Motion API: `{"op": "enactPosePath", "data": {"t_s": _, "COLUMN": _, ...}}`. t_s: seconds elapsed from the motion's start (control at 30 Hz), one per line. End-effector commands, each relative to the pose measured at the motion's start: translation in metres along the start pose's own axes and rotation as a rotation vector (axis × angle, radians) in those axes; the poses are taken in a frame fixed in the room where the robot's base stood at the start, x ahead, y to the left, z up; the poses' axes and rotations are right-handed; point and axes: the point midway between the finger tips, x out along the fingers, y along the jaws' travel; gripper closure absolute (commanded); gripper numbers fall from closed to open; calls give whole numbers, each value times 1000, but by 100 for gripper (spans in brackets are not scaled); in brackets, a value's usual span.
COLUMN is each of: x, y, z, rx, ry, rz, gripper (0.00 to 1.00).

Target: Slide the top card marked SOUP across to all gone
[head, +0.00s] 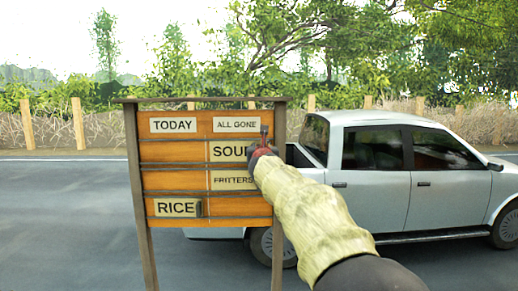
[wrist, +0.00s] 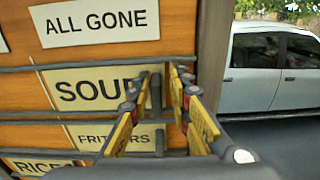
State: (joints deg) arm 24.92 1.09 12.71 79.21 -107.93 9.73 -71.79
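The wooden menu board (head: 180,150) has a TODAY label (head: 173,125) at top left and an ALL GONE label (head: 236,124) at top right. The SOUP card (head: 229,151) is in the top row, in the right column under ALL GONE. In the wrist view the SOUP card (wrist: 92,89) has a dark upright tab (wrist: 155,91) at its right end. My gripper (wrist: 160,75) is at that end, its fingers apart on either side of the tab, with a gap on the right. My gripper (head: 264,147) hides the card's right end in the head view.
A FRITTERS card (head: 232,180) is in the right column below SOUP. A RICE card (head: 176,208) is in the bottom row at left, under TODAY. Dark rails separate the rows. A silver pickup (head: 385,195) stands behind and right of the board on the road.

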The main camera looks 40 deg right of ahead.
Motion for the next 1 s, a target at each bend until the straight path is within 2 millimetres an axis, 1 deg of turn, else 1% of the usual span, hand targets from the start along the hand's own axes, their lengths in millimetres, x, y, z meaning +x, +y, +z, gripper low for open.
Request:
{"op": "enactPosePath", "data": {"t_s": 0.03, "x": 0, "y": 0, "z": 0, "rx": 0, "ry": 0, "rz": 0, "gripper": 76}}
{"op": "enactPosePath", "data": {"t_s": 0.13, "x": 0, "y": 0, "z": 0, "rx": 0, "ry": 0, "rz": 1, "gripper": 71}}
{"op": "enactPosePath", "data": {"t_s": 0.43, "x": -1, "y": 1, "z": 0, "rx": -1, "ry": 0, "rz": 2, "gripper": 71}}
{"op": "enactPosePath", "data": {"t_s": 0.57, "x": -8, "y": 1, "z": 1, "rx": 0, "ry": 0, "rz": 2, "gripper": 71}}
{"op": "enactPosePath", "data": {"t_s": 0.77, "x": -34, "y": 1, "z": 1, "rx": -1, "ry": -1, "rz": 3, "gripper": 71}}
{"op": "enactPosePath", "data": {"t_s": 1.0, "x": -77, "y": 1, "z": 1, "rx": 0, "ry": -2, "rz": 2, "gripper": 71}}
